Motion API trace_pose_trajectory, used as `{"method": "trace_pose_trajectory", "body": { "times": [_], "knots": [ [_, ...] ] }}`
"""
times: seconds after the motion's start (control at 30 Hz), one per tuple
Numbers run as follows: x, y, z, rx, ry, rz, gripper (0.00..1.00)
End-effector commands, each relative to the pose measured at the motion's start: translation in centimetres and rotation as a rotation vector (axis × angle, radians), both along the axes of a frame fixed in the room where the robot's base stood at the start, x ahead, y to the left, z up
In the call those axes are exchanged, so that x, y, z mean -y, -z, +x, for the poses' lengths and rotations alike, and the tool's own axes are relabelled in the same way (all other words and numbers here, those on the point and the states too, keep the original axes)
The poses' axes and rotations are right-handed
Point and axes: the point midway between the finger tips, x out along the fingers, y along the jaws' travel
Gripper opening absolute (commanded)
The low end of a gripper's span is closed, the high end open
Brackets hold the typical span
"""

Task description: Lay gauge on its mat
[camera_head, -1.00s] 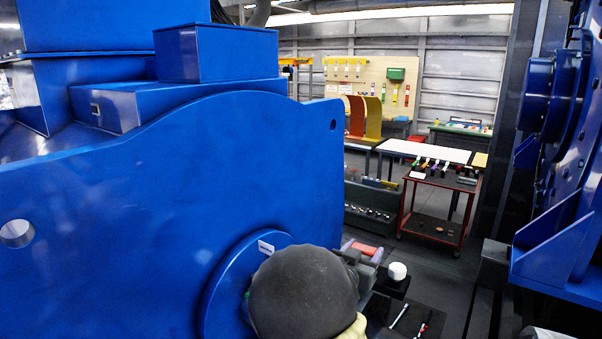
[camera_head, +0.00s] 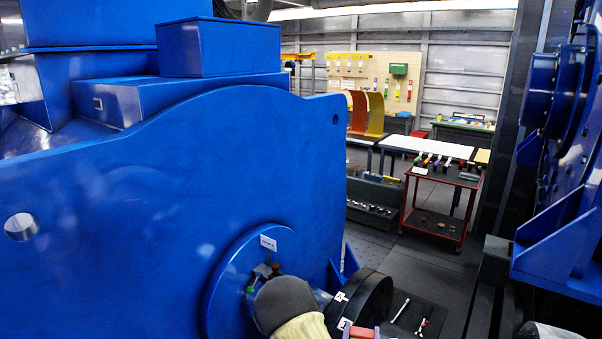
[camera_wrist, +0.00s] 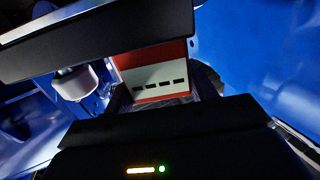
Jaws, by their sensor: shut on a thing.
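My gripper (camera_wrist: 150,88) is shut on a red and white block with dark slots, which I take to be the gauge (camera_wrist: 152,74). The dark jaws hide part of it in the wrist view. I cannot tell whether this is the gauge's own mat.
A large blue motor housing (camera_head: 150,200) fills the left, and blue machinery (camera_head: 565,150) stands at the right. A red cart (camera_head: 440,205) with several tools stands beyond. Dark floor lies between. A white cylinder (camera_wrist: 75,83) is close to the jaws in the wrist view.

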Motion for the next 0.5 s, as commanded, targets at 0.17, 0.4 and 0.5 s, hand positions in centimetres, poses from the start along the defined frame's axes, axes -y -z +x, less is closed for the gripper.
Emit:
{"method": "trace_pose_trajectory", "body": {
  "times": [0.17,0.4,0.5],
  "knots": [
    [0.1,3.6,-1.3,-0.002,-0.048,-0.005,0.00],
    [0.1,8.3,-3.0,-0.001,-0.116,-0.004,0.00],
    [0.1,10.3,-3.7,-0.001,-0.144,-0.004,0.00]
  ]
}}
